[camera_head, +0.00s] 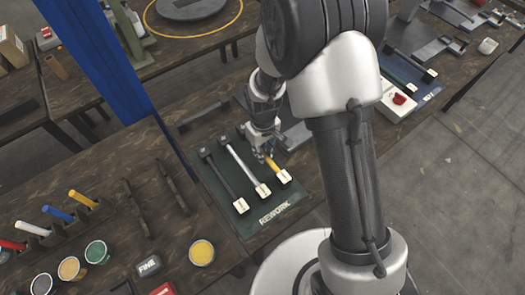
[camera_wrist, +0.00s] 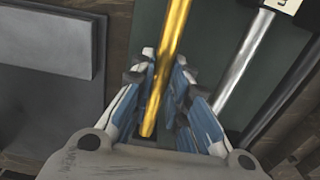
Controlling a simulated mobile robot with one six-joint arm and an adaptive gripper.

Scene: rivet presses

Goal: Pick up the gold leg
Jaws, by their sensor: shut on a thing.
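The gold leg (camera_head: 273,167) is a yellow-gold rod with a white end block, over the right side of the green REWORK mat (camera_head: 222,204). My gripper (camera_head: 266,154) is at its upper part, and the arm hides some of it. In the wrist view the gold leg (camera_wrist: 172,42) runs down between the two fingers of my gripper (camera_wrist: 163,85), which are shut on it. Its lower end shows between the fingers. I cannot tell whether it is clear of the mat.
A silver leg (camera_head: 243,164) and a black leg (camera_head: 223,180) lie beside it to the left. Colored sticks (camera_head: 83,199) stand in a rack at the left, with several round pots (camera_head: 97,252) near it. A blue post (camera_head: 100,60) rises at the left.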

